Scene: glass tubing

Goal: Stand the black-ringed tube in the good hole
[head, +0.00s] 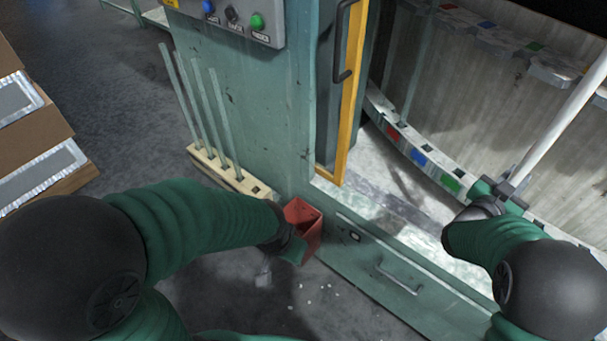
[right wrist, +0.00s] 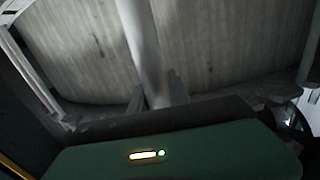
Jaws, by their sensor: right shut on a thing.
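My right gripper (head: 512,188) is shut on a long pale tube (head: 562,118), which slants up and to the right inside the machine opening. In the right wrist view the tube (right wrist: 142,45) rises between the two fingers (right wrist: 157,98). No black ring shows on the visible part of it. Which hole is good cannot be told. My left gripper (head: 290,247) is at a red box (head: 306,222); its fingers are hidden, so its grip is unclear.
A wooden rack (head: 213,172) with several thin glass tubes stands left of the green cabinet (head: 275,110). A yellow-edged door (head: 349,90) borders the opening. Another stretch of marked rail (head: 500,45) lies at the back. Small white bits lie on the floor below the red box.

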